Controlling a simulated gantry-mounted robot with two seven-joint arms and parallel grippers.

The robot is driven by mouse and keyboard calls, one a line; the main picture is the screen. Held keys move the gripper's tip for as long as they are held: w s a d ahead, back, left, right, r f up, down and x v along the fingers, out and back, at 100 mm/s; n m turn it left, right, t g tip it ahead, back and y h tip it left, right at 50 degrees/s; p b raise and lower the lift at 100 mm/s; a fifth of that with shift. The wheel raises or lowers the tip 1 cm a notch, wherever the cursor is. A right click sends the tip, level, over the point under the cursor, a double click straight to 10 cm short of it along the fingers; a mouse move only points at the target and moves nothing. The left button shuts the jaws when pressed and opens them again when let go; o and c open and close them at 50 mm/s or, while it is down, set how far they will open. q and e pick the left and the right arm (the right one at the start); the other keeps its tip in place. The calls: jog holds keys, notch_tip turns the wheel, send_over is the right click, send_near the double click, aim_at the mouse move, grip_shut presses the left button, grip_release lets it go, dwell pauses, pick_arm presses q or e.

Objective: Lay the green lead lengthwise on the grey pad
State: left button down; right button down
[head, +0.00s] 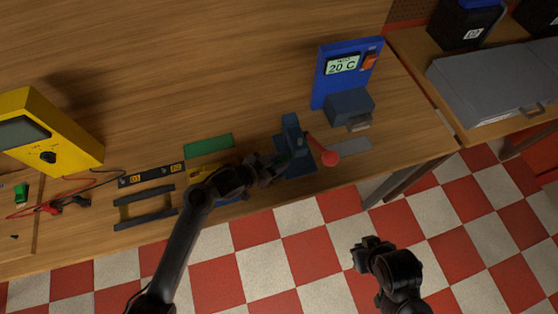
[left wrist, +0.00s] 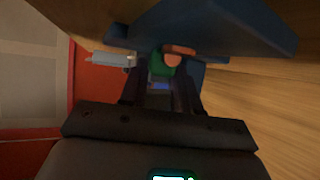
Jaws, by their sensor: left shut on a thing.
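My left gripper (head: 268,168) is shut at the left side of a blue press-like stand (head: 293,135) near the table's front edge. In the left wrist view a small green piece, seemingly the green lead (left wrist: 158,66), sits between its fingertips, close against the blue stand. Most of the lead is hidden by the fingers and stand. A flat grey strip, seemingly the grey pad (head: 352,146), lies bare on the table right of the stand. My right gripper (head: 366,244) hangs over the floor, away from the table; its jaws are too small to read.
A blue box with a "20 C" display (head: 342,65) stands behind.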

pick_arm(q)
jog(key=shift+f, duration=0.15)
jog(key=c, duration=0.8)
grip_release()
